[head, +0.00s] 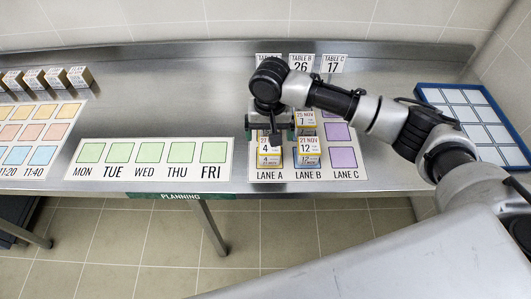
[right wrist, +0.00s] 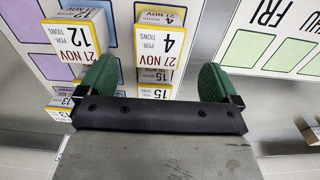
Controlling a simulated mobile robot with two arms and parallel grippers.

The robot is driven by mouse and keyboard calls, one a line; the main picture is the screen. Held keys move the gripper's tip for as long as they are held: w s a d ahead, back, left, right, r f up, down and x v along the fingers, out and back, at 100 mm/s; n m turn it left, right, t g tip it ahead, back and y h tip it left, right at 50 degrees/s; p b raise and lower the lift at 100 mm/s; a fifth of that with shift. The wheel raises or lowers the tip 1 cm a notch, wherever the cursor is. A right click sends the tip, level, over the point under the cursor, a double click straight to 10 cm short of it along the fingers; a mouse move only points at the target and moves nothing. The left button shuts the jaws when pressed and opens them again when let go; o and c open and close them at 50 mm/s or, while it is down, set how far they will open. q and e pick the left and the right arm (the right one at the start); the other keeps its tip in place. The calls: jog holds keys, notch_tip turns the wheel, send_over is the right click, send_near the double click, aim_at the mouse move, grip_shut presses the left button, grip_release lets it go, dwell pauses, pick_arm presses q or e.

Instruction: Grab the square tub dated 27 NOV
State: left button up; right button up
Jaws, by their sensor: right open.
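Square tubs with date labels stand in lanes A and B. In the head view, the front tub in lane A (head: 268,158) reads 4, and the front tub in lane B (head: 308,155) reads 12. In the right wrist view the 4 tub (right wrist: 160,42) and the 12 tub (right wrist: 78,38) both read 21 NOV. I cannot read 27 NOV anywhere. My right gripper (head: 275,137) is open above lane A; its green fingers (right wrist: 155,80) straddle the 4 tub's column in view. My left gripper is out of view.
A lane mat (head: 347,173) has bare purple squares in lane C. Left of it lies a weekday planning mat (head: 150,183). A blue-rimmed tray (head: 452,88) is at the right. Small labelled blocks (head: 78,77) stand far left. The table's middle back is clear.

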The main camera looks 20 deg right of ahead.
aim_at(269, 150)
notch_tip(269, 150, down, 2)
jog(key=shift+f, duration=0.25)
jog(key=shift+d+f, duration=0.1)
jog(key=shift+f, duration=0.4)
notch_tip(269, 150, down, 4)
jog(key=shift+r+p, duration=0.15)
jog(key=shift+p, duration=0.45)
jog(key=shift+f, duration=0.45)
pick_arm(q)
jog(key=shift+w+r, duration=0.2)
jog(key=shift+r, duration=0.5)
pick_arm(e)
jog(key=shift+c, duration=1.3)
jog(key=c, duration=0.7)
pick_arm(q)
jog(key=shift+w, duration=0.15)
pick_arm(e)
jog(key=shift+c, duration=0.6)
jog(key=shift+r, duration=0.15)
